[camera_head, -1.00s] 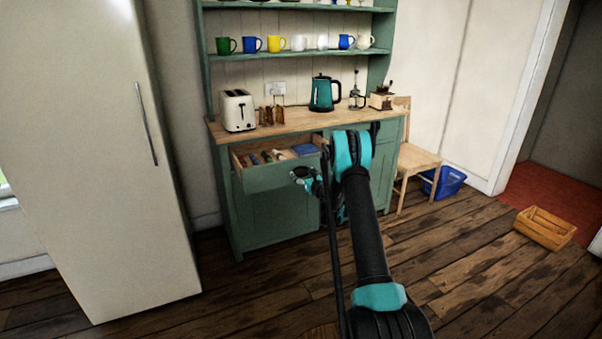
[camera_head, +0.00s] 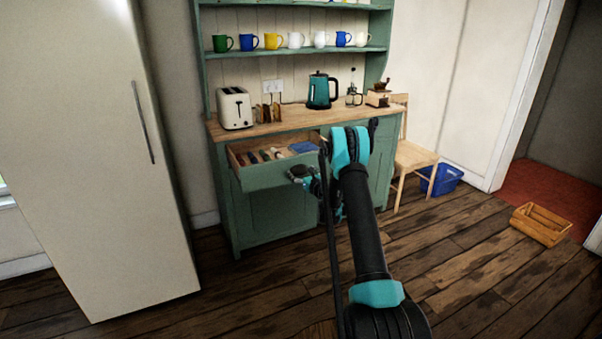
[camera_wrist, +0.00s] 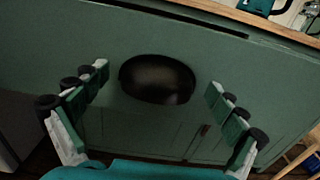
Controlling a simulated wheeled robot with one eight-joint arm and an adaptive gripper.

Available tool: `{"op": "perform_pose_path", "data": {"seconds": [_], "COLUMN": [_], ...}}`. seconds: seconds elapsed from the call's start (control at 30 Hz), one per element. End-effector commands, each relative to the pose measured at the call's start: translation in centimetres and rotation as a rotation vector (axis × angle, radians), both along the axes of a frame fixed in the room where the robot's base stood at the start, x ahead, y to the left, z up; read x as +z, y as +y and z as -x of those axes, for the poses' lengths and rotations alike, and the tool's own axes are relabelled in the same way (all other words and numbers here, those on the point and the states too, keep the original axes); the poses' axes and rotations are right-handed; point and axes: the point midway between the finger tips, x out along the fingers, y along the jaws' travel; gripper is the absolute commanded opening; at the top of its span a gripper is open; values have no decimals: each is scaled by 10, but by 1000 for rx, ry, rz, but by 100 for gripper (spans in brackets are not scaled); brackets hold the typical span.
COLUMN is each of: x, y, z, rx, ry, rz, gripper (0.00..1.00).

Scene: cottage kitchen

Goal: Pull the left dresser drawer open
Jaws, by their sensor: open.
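The left dresser drawer (camera_head: 272,175) is pulled out from the green dresser (camera_head: 225,207), and its inside shows several utensils and a blue item. In the wrist view the green drawer front (camera_wrist: 60,50) fills the upper part, with a dark rounded knob (camera_wrist: 157,79) at its middle. My gripper (camera_wrist: 158,92) is open, with one finger on each side of the knob and a visible gap to it on both sides. In the head view my gripper (camera_head: 302,174) is at the drawer front, small and partly hidden by my arm.
A toaster (camera_head: 234,108), a teal kettle (camera_head: 320,91) and a grinder (camera_head: 379,95) stand on the dresser top. A tall fridge (camera_head: 95,150) is at left. A chair (camera_head: 413,155), a blue bin (camera_head: 444,179) and a wooden crate (camera_head: 540,224) are at right. The front floor is clear.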

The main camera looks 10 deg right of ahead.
Motion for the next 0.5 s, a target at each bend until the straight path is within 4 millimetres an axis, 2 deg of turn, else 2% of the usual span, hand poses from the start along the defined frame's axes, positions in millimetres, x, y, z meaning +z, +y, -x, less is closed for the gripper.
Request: {"op": "perform_pose_path", "data": {"seconds": [0.17,0.5], "x": [0,0], "y": [-4,-25], "z": [12,75], "rx": [-1,-2], "ry": [0,0], "rz": [0,0], "gripper": [96,96]}}
